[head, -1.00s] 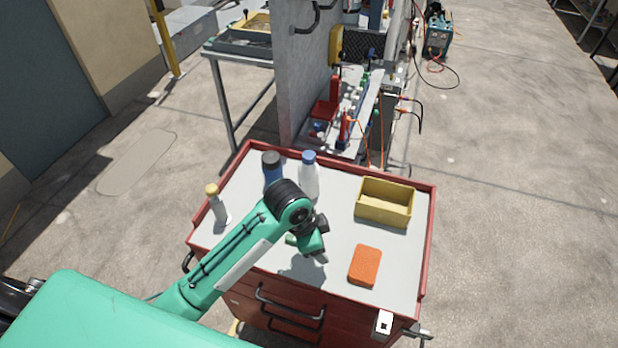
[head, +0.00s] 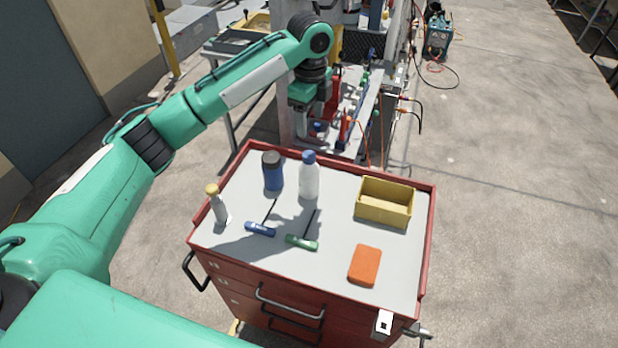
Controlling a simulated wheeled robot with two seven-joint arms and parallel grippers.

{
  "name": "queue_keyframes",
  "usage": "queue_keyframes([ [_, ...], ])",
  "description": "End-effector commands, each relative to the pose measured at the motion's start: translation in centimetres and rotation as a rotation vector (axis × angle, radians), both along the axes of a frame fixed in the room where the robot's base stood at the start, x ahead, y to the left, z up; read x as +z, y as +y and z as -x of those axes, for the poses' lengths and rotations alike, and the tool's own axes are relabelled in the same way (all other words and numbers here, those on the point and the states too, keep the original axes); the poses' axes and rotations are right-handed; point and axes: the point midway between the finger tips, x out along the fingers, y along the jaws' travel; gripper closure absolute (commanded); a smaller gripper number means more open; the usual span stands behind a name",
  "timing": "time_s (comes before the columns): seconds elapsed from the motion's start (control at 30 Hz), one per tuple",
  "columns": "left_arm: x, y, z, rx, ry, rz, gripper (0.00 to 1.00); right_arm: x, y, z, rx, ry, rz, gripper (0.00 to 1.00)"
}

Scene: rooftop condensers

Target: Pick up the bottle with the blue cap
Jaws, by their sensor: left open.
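The bottle with the blue cap (head: 309,178) stands upright on the grey top of the red cart (head: 333,250). Its body is whitish and clear. A dark blue container with a dark lid (head: 272,172) stands just left of it. My left gripper (head: 302,128) hangs pointing down, in the picture above the blue cap and apart from it. It is open with nothing seen between its fingers; the fingertips are small and hard to make out. My right gripper is not in view.
A small bottle with a tan cap (head: 217,204) stands at the cart's left. A yellow bin (head: 384,203) and an orange block (head: 364,265) are at the right. The cart has a raised red rim.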

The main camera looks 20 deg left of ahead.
Motion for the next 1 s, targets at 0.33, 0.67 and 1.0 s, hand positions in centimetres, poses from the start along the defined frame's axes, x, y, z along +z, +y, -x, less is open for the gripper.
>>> queue_keyframes([
  [0.33,-3.8,0.4,-0.2,-0.005,0.008,-0.007,0.39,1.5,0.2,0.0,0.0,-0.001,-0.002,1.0],
  [0.67,-7.9,0.4,-0.3,-0.006,0.003,-0.005,0.39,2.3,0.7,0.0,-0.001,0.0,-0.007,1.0],
  [1.0,-11.8,0.5,-0.5,-0.006,0.006,-0.006,0.39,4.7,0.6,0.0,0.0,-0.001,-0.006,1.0],
])
